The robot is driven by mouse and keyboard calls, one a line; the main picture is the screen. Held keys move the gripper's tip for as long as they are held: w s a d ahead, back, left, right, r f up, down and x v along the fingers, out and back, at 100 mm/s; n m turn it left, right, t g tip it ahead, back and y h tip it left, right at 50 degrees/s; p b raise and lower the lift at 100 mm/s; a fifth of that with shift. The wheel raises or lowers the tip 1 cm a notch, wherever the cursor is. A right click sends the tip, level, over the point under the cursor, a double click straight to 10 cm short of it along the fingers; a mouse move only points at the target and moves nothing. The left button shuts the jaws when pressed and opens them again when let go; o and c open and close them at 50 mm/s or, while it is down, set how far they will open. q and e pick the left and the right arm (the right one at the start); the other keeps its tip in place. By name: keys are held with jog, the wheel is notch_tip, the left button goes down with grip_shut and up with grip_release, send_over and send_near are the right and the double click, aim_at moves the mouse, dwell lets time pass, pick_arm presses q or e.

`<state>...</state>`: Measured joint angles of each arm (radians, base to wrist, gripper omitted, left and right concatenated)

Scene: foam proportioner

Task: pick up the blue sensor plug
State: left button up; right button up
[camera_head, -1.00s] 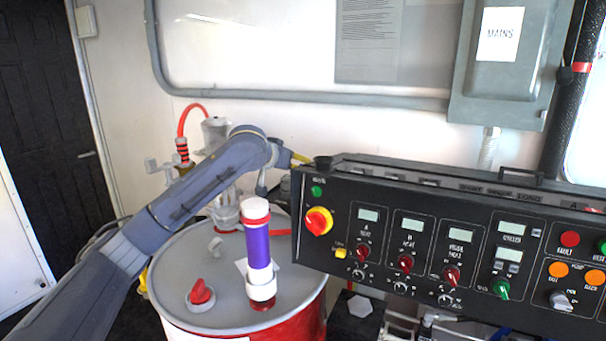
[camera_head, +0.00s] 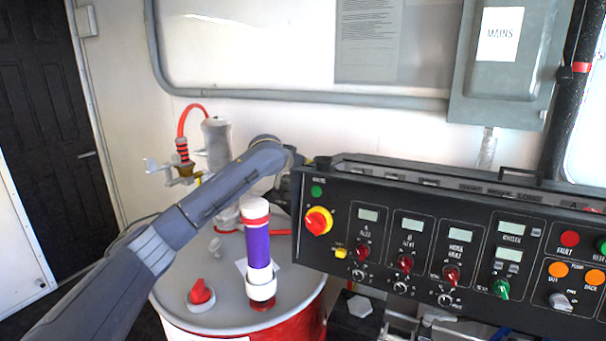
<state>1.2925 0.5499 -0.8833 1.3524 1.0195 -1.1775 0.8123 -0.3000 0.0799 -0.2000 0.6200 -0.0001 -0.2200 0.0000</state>
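I cannot make out a blue sensor plug for certain. A small blue patch (camera_head: 499,334) shows at the bottom edge below the control panel, too cut off to identify. My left arm comes in from the left and passes over the drum. Its wrist end is at the left end of the control panel (camera_head: 430,245). Dark parts that look like my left gripper (camera_head: 283,197) show between the purple cylinder and the panel. The fingertips are hidden or too dark to tell open from shut. My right gripper is not in view.
A red drum with a grey lid (camera_head: 228,318) stands below my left arm. On it are an upright purple cylinder (camera_head: 257,246) with white ends and a red knob (camera_head: 200,293). A pump with a red hose (camera_head: 183,140) stands behind. The grey mains box (camera_head: 505,80) is on the wall.

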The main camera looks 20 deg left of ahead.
pick_arm(q)
jog(key=shift+c, duration=0.3)
grip_shut()
dwell(0.4)
notch_tip(320, 180, up, 25)
dwell(0.9)
